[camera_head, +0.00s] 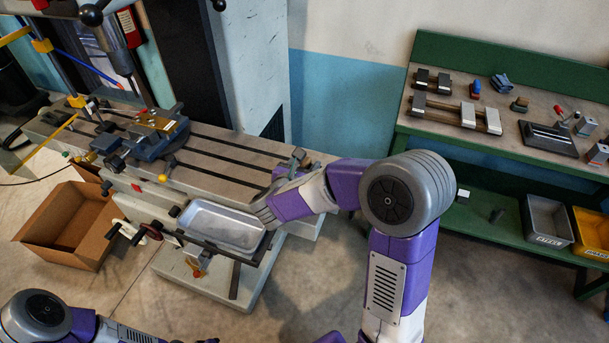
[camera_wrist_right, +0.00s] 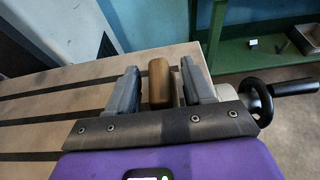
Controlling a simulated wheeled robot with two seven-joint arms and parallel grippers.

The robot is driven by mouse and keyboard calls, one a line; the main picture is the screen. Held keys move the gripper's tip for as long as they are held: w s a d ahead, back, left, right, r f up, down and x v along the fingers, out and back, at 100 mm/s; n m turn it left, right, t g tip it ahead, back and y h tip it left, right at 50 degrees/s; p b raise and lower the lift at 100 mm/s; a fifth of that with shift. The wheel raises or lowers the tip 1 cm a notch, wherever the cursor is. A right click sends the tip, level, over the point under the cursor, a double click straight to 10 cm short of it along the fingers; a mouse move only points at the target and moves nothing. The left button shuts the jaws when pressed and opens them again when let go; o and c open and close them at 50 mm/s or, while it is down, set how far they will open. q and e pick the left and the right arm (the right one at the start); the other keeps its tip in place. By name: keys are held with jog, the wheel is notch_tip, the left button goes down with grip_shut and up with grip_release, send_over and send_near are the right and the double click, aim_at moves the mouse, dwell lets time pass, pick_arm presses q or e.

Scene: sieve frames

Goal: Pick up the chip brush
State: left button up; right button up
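In the right wrist view, the chip brush shows as an upright brown wooden handle (camera_wrist_right: 159,82). It stands between the two grey fingers of my right gripper (camera_wrist_right: 160,92). A narrow gap shows on each side of the handle, so the fingers are open around it. Any bristles are hidden. In the head view, my right gripper (camera_head: 295,163) is at the right end of the slotted machine table (camera_head: 235,160), and I cannot make out the brush there.
A crank wheel (camera_wrist_right: 259,98) sits close right of my right gripper. A metal tray (camera_head: 222,228) is in front of the machine table, and a vise (camera_head: 150,140) stands on its left part. A cardboard box (camera_head: 68,225) is on the floor. A green bench (camera_head: 480,150) is at right.

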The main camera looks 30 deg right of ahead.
grip_shut()
jog(key=shift+r, duration=0.1)
notch_tip(320, 180, up, 8)
jog(key=p, duration=0.3)
jog(key=shift+r, duration=0.9)
